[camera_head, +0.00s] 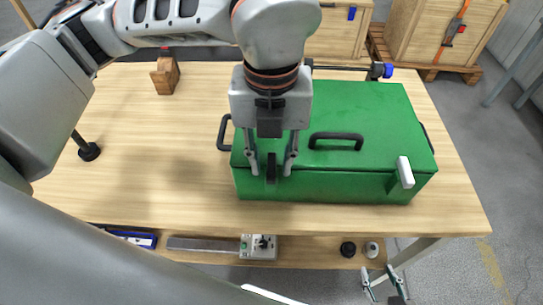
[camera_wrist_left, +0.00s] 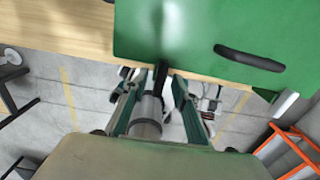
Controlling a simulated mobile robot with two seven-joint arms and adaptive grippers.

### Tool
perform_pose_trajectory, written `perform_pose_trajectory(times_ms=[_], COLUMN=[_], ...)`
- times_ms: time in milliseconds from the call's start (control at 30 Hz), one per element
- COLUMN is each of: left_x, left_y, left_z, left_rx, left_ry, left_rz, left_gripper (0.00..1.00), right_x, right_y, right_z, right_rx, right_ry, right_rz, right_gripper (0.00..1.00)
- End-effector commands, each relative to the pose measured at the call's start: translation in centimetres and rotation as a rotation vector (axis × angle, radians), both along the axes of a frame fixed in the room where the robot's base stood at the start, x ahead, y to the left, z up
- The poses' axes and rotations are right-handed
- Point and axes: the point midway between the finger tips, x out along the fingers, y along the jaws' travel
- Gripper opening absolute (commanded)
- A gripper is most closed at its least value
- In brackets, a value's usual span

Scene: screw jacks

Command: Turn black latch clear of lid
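The green box (camera_head: 330,185) stands on the wooden table with its green lid (camera_head: 375,110) closed. The black latch (camera_head: 271,168) is upright at the lid's front edge, left of the middle. It also shows in the left wrist view (camera_wrist_left: 162,75). My left gripper (camera_head: 272,170) points down over the front edge. Its fingers are apart, one on each side of the black latch, with gaps visible. A white latch (camera_head: 405,172) sits tilted at the front right. My right gripper (camera_head: 386,287) is low at the bottom right, beyond the table's front edge, with fingers apart and empty.
A black handle (camera_head: 336,137) stands up on the lid, and another handle (camera_head: 224,132) is on the box's left side. A wooden block (camera_head: 165,76) stands at the back left. The table's left part is clear. A lower shelf (camera_head: 310,252) holds small items.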

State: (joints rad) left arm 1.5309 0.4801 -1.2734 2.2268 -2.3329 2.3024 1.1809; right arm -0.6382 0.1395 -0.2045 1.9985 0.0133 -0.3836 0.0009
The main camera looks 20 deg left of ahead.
Motion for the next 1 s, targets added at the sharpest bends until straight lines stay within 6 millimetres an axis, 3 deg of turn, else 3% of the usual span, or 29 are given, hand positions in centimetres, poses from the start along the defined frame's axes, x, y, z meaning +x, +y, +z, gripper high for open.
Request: perform_pose_trajectory(times_ms=[100,200,667,1000], left_x=[0.0,0.0,0.1,0.1], left_y=[0.0,0.0,0.0,0.0], left_z=[0.0,0.0,0.1,0.1], left_rx=[0.0,0.0,0.0,0.0], left_ry=[0.0,0.0,-0.002,-0.005], left_rz=[0.0,0.0,-0.05,-0.288], left_gripper=[0.25,0.0,0.0,0.0], right_x=[0.3,0.4,0.3,-0.2], right_y=[0.0,0.0,-0.1,-0.2], right_z=[0.2,0.3,0.0,-0.8], right_rx=[0.0,0.0,-0.001,-0.008], right_ry=[-0.005,-0.008,-0.006,0.005], right_rz=[0.0,0.0,0.0,0.001], right_gripper=[0.4,0.4,0.4,0.4])
